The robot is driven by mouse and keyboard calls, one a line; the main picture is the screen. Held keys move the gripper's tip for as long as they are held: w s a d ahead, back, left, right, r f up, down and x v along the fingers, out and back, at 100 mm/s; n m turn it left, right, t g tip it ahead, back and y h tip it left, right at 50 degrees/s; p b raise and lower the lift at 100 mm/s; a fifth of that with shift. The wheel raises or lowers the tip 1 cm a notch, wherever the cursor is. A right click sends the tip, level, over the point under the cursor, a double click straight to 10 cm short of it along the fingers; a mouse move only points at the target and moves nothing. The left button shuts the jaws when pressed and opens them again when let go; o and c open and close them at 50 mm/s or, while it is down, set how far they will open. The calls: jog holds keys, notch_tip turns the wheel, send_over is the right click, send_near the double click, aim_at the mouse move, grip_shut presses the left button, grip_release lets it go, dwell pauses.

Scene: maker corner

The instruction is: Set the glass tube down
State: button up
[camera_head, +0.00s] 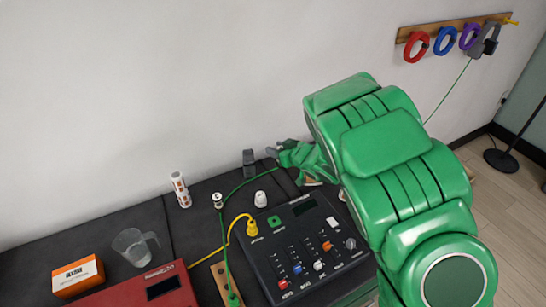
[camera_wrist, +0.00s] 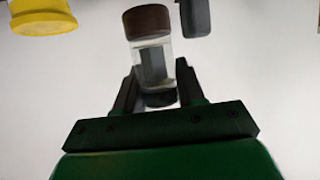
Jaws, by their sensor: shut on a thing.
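The glass tube (camera_wrist: 152,62) is a clear cylinder with a brown cap at one end and a dark band at the other. In the wrist view it sits between the two dark fingers of my gripper (camera_wrist: 158,70), which is shut on it. The capped end points away from the palm. In the head view my gripper (camera_head: 285,156) is at the back of the dark bench, near the wall, partly hidden by my green arm. I cannot make out the tube there.
A black control box (camera_head: 300,245) with knobs and a red device (camera_head: 150,288) stand on the bench. A clear beaker (camera_head: 133,247), an orange box (camera_head: 78,276), a white-and-brown cylinder (camera_head: 180,190) and a dark grey block (camera_head: 249,163) stand around. Green and yellow cables cross the middle.

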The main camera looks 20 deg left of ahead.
jog(key=shift+w+a+f, duration=0.6)
jog(key=shift+w+f, duration=0.55)
jog(key=shift+f, duration=0.1)
jog(key=shift+w+a+f, duration=0.65)
jog(key=shift+w+f, duration=0.55)
jog(key=shift+w+a+f, duration=0.6)
jog(key=shift+w+f, duration=0.55)
jog(key=shift+f, duration=1.65)
jog(key=o, duration=1)
jog(key=shift+f, duration=0.1)
jog(key=shift+o, duration=0.2)
